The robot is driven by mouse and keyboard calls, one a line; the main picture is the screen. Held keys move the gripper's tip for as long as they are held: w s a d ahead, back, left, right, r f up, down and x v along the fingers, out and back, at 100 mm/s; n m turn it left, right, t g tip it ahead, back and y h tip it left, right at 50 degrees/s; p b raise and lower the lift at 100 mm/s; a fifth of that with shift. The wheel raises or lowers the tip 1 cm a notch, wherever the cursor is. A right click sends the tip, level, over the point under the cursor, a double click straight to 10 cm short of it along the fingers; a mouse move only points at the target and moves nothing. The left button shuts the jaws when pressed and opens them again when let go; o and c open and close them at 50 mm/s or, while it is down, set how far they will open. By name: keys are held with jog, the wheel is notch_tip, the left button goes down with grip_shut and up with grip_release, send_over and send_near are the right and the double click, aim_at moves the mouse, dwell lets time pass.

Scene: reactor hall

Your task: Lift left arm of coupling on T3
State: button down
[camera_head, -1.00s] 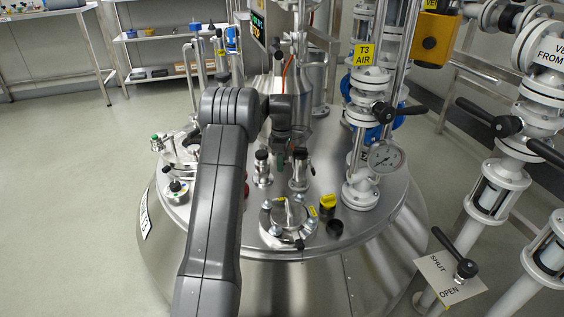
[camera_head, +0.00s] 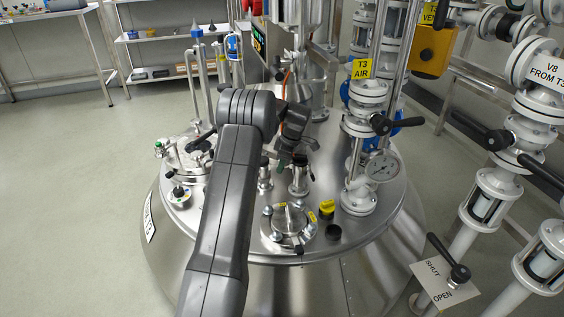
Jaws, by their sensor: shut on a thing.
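The T3 vessel lid (camera_head: 345,228) is a round steel top carrying several fittings. The coupling (camera_head: 299,178) is a short upright steel fitting with a dark top, near the middle of the lid. My gripper (camera_head: 284,160) reaches down at the coupling's upper left side, with my wrist tilted above it. The gripper is shut on the coupling's left arm, which is small and mostly hidden by the gripper and wrist. I cannot tell the arm's exact angle. A similar short fitting (camera_head: 265,176) stands just to the left, partly behind my arm.
A round clamped port (camera_head: 288,222) lies in front of the coupling, with a yellow cap (camera_head: 327,208) beside it. Valve pipework (camera_head: 497,190) stands farther right. The floor at left is clear.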

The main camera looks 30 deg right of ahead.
jog(key=c, duration=1.3)
grip_release()
